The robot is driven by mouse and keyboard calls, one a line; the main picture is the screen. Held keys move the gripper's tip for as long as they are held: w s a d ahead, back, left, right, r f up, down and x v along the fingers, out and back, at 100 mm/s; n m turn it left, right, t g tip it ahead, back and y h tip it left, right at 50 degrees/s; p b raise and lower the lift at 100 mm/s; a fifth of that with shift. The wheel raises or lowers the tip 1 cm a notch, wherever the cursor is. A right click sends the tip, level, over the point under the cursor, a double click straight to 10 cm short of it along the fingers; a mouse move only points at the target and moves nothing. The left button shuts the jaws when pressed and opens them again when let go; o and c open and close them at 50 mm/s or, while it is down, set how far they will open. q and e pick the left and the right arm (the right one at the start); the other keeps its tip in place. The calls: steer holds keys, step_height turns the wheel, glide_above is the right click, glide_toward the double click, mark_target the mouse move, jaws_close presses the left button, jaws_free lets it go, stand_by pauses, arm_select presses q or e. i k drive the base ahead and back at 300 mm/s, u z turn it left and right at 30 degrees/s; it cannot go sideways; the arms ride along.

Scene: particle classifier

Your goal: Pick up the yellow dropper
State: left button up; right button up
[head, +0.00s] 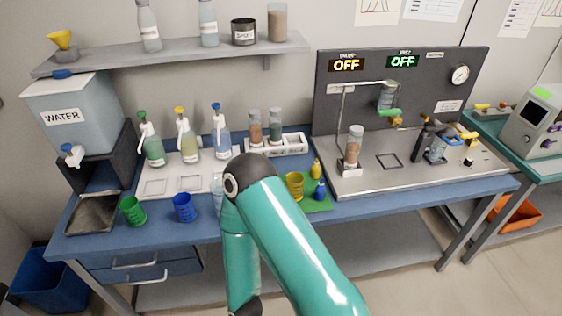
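A small yellow dropper bottle (316,169) stands on the green mat (318,207) on the blue bench, right of the teal arm. A small blue dropper bottle (320,190) stands just in front of it, and a yellow cup (294,185) stands to its left. A teal arm of mine rises from the bottom of the head view and bends near the mat's left side. It covers part of the bench there. Neither gripper shows in the head view.
Green (132,211) and blue (184,207) cups stand at the front left. Bottles with green, yellow and blue tops stand on a white tray (155,187) behind them. A white rack (277,146) sits behind the mat. A metal-topped apparatus (420,178) stands to the right.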

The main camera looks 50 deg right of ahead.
mark_target(315, 169)
steer(key=z, duration=0.25)
steer(key=i, duration=1)
steer(key=z, duration=0.85)
steer(key=i, duration=0.3)
steer(key=z, duration=0.3)
steer(key=k, duration=0.9)
steer(key=z, duration=0.25)
steer(key=i, duration=0.9)
steer(key=u, duration=0.5)
